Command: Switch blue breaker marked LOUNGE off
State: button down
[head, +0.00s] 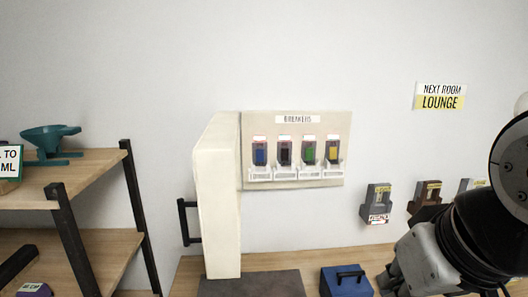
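A beige panel (297,186) headed "BREAKERS" is on the wall, with a row of several breakers. The blue breaker (260,155) is the leftmost. A pale label (260,175) sits under it, too small to read, and I cannot tell its switch position. A dark brown-red breaker (284,154), a green one (309,154) and a yellow one (333,153) follow to the right. My arm comes in at the lower right, well apart from the panel. Its grey and black end part (425,262) shows, but I cannot make out fingertips.
A tall cream block (215,195) with a black handle (187,222) stands at the panel's left edge. A "NEXT ROOM LOUNGE" sign (440,96) and grey wall device (378,200) are right. A blue box (345,284) sits below; shelves (75,172) stand left.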

aim_at(260, 152)
jog(key=i+l+z, duration=0.1)
jog(key=i+l, duration=0.7)
jog(key=i, duration=0.05)
